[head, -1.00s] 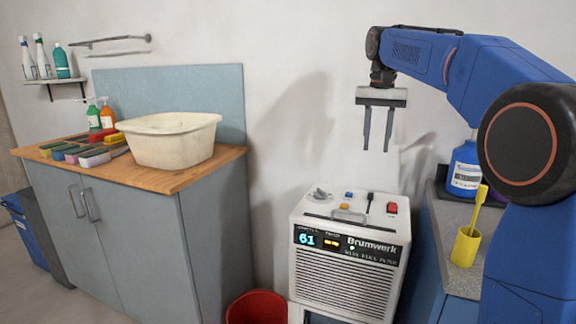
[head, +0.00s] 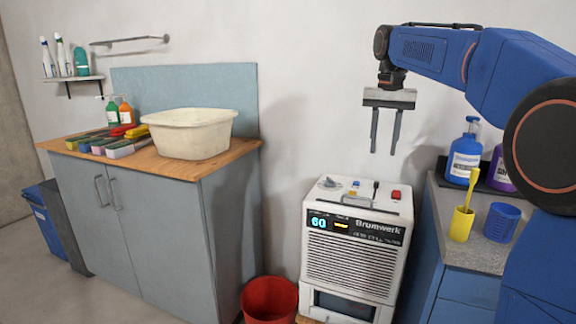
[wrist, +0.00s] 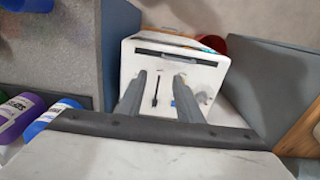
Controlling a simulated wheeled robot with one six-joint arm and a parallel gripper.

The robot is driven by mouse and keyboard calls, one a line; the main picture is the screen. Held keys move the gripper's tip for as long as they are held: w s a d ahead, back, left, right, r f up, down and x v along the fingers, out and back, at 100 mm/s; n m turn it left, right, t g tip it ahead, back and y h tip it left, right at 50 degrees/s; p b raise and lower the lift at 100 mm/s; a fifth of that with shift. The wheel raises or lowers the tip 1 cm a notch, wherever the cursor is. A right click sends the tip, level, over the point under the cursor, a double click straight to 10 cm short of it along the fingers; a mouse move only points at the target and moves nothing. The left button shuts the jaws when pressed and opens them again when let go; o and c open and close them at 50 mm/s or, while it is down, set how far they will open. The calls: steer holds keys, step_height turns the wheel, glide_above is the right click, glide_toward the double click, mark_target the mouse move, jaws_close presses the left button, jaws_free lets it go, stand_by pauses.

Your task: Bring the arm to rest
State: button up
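My gripper (head: 384,150) hangs from my blue arm at the upper right of the head view, pointing down. Its two thin dark fingers are apart, with nothing between them. It hangs in the air above the white Brumwerk machine (head: 352,262), clear of its top. The machine's display reads 60, and its top carries a handle, a lever and a red button. In the wrist view the fingers (wrist: 163,95) show apart against the machine's top (wrist: 195,75).
A red bucket (head: 268,300) stands left of the machine. A cream basin (head: 190,135) sits on the wooden-topped cabinet (head: 160,240). On the right counter are a blue bottle (head: 464,155), a yellow cup with a brush (head: 461,224) and a blue cup (head: 502,222).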

steer(key=s+d+f+n+t, duration=0.1)
steer(key=s+f, duration=0.8)
steer(key=s, duration=0.3)
steer(key=s+d+f+n+t, duration=0.1)
steer(key=s+f+t, duration=0.1)
steer(key=s+f, duration=0.7)
steer(key=s+d+f+n+t, duration=0.1)
steer(key=s+f+n, duration=0.1)
steer(key=s+f, duration=0.7)
steer(key=s, duration=0.6)
steer(key=shift+s+t, duration=0.25)
steer(key=shift+t, duration=0.05)
